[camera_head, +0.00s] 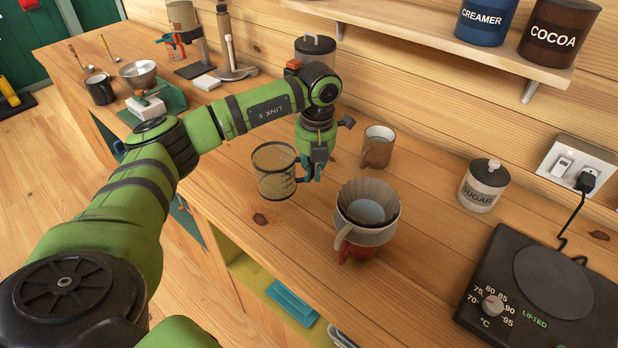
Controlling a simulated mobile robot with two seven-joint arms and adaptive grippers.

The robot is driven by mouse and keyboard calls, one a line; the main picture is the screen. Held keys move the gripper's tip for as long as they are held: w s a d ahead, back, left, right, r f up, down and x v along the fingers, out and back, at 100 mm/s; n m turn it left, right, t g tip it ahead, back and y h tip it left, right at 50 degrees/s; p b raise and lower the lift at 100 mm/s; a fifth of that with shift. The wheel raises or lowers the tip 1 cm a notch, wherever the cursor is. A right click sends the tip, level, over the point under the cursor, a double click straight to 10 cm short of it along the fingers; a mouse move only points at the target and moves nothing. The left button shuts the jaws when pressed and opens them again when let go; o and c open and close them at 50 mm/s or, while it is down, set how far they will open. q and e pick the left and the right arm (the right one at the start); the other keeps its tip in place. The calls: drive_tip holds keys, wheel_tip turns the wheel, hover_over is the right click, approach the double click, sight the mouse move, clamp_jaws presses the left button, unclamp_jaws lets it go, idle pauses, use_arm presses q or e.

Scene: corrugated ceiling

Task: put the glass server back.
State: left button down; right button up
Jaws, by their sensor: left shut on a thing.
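The glass server (274,183), a clear jug with dark markings on its side, is upright over the wooden counter, left of the dripper. My left gripper (312,172) is shut on its handle, at the server's right side. I cannot tell whether its base touches the counter. The black hot plate (555,283) is at the lower right, with a bare round disc, a temperature knob and green "LIFTED" text. My right gripper is not in view.
A dripper with a paper filter (369,204) sits on a red-based vessel (355,251) just right of the server. A brown mug (377,147) stands behind. A sugar jar (483,186) and a power cord (570,225) are near the hot plate. Counter between dripper and hot plate is clear.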

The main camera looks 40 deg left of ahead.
use_arm(q)
wheel_tip(320, 180, down, 4)
drive_tip(key=shift+w+p, duration=0.1)
drive_tip(key=shift+p, duration=0.5)
drive_tip(key=shift+f, duration=0.25)
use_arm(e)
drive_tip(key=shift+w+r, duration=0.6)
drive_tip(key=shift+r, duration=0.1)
use_arm(q)
drive_tip(key=shift+f, duration=0.2)
drive_tip(key=c, duration=1.3)
unclamp_jaws()
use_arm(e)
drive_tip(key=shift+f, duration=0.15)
use_arm(q)
drive_tip(key=shift+r, duration=0.15)
